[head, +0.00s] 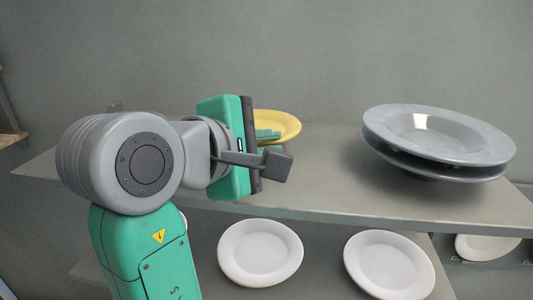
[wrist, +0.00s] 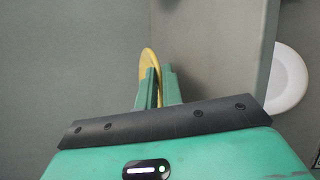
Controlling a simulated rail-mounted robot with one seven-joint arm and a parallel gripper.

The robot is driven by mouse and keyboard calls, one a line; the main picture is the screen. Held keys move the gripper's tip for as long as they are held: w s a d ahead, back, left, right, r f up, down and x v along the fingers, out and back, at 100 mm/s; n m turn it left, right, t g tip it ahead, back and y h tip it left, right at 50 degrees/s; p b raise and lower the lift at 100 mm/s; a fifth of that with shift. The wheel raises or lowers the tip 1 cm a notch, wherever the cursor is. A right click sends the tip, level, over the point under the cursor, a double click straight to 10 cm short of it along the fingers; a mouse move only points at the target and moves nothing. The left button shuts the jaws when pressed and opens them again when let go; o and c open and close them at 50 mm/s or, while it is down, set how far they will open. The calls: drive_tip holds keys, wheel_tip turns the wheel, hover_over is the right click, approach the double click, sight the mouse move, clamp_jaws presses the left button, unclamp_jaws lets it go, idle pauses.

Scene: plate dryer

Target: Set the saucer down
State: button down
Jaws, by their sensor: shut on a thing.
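A yellow saucer (head: 281,123) is at my gripper (head: 268,137), over the left part of the upper shelf in the head view. My arm and gripper body hide part of it. In the wrist view the saucer (wrist: 148,60) shows nearly edge-on, and the green fingers of my gripper (wrist: 159,72) are shut on its rim. I cannot tell whether the saucer touches the shelf.
The upper grey shelf (head: 330,199) has free room in its middle. Stacked grey plates (head: 436,136) stand on its right part. Below are white plates (head: 260,253), (head: 390,265) and another white plate (head: 485,247) at right. A grey wall rises behind.

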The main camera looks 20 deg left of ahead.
drive_tip(key=shift+f, duration=1.1)
drive_tip(key=c, duration=1.6)
unclamp_jaws()
drive_tip(key=shift+f, duration=0.1)
drive_tip(key=shift+o, duration=0.2)
drive_tip(key=b+v, duration=0.1)
drive_tip(key=v, duration=1.1)
